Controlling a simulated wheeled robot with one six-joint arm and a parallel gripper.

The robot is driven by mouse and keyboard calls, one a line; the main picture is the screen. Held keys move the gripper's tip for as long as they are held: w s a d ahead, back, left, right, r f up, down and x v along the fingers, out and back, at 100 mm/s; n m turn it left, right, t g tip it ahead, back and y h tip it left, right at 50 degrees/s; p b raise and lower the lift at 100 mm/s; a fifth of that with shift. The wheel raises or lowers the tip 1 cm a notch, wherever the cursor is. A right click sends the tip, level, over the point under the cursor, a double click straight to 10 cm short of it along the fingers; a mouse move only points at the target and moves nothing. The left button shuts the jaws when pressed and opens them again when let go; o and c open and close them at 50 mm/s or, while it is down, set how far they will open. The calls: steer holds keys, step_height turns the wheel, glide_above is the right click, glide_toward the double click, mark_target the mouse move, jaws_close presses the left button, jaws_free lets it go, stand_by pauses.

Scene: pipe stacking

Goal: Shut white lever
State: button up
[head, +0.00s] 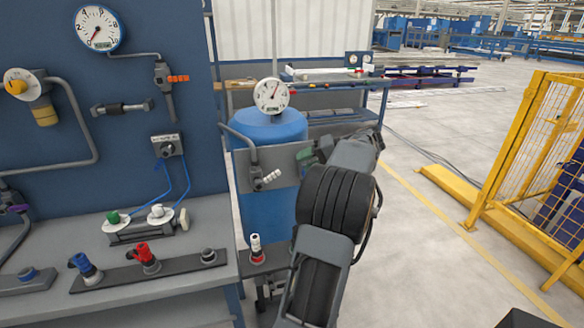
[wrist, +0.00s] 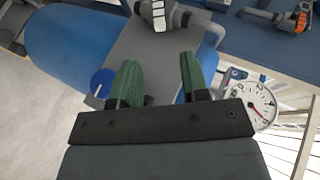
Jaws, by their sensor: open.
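The white lever (head: 271,176) sits on a grey valve on the panel in front of the blue tank. It slants away from the valve body. My gripper (head: 307,157) is to the right of the lever in the head view. In the wrist view, my gripper (wrist: 161,80) has its two green fingers apart with nothing between them. The lever is beyond the fingertips and apart from them.
The blue tank (head: 262,126) carries a round gauge (head: 271,95). A valve with a white and red handle (head: 256,247) stands lower, at the bench's right end. Red (head: 146,258) and blue (head: 86,267) valves stand on the bench. Open floor lies at right, before a yellow fence.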

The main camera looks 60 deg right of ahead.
steer(key=shift+v, duration=1.4)
